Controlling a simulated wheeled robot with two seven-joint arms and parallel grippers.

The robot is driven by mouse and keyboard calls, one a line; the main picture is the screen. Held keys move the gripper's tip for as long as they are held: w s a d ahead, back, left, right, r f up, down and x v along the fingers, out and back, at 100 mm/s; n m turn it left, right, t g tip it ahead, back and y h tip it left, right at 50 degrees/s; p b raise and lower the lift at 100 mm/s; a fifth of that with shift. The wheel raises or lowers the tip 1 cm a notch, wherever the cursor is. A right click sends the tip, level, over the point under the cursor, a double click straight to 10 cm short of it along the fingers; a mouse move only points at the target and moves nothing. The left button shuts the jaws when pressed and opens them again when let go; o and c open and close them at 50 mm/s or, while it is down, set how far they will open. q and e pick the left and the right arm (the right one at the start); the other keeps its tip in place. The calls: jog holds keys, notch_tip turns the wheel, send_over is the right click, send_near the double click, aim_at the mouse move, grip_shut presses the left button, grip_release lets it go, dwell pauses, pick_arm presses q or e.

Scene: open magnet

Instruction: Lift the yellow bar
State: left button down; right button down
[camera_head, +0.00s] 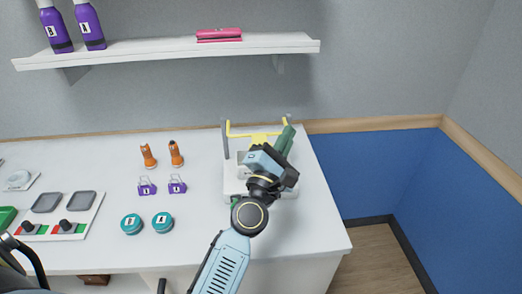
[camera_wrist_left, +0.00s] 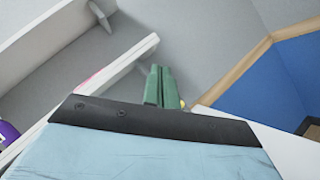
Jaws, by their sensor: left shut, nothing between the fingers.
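The yellow bar (camera_head: 240,135) spans a white device (camera_head: 231,186) near the back right of the counter. A grey post (camera_head: 225,139) stands at its left end. In the head view my left gripper (camera_head: 287,137) is in front of the device, with its green fingers by the bar's right end. My wrist hides much of the device. In the left wrist view the green fingers (camera_wrist_left: 159,82) are together with nothing between them, and a small yellow bit (camera_wrist_left: 182,103) shows beside them. I cannot tell whether they touch the bar. My right gripper is not in view.
Two orange items (camera_head: 176,154), two purple clips (camera_head: 177,187) and two teal round containers (camera_head: 163,222) sit left of the device. A tray (camera_head: 89,220) is farther left. Above, a white shelf (camera_head: 160,48) holds purple bottles (camera_head: 90,25) and a pink case (camera_head: 219,35).

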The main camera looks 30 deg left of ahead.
pick_arm(q)
jog(key=s+d+f+m+g+h, duration=0.3)
jog(key=s+f+m+g, duration=0.35)
jog(key=f+m, duration=0.4)
jog(key=s+d+f+m+g+h, duration=0.3)
jog(key=s+f+m+g+h, duration=0.15)
jog(key=s+f+m, duration=0.4)
jog(key=s+a+f+m+g+y+b, duration=0.1)
jog(key=s+f+m+g+y+b, duration=0.1)
jog(key=f, duration=1.1)
jog(key=s+a+f+m+g+y+b, duration=0.1)
jog(key=s+f+m+g, duration=0.15)
jog(key=f, duration=0.95)
jog(key=s+a+f+m+g+y+b, duration=0.25)
jog(key=s+f, duration=0.75)
jog(key=f, duration=0.6)
jog(key=s+a+f+m+g+b, duration=0.1)
jog(key=s+a+f, duration=0.2)
jog(key=s, duration=0.6)
jog(key=s+a+f+m+g, duration=0.1)
jog(key=s+a+f+g, duration=0.1)
jog(key=s+f, duration=0.4)
jog(key=s+a, duration=0.1)
jog(key=s, duration=0.1)
jog(key=shift+s+f+y+b, duration=0.35)
jog(key=shift+f+y+b, duration=0.05)
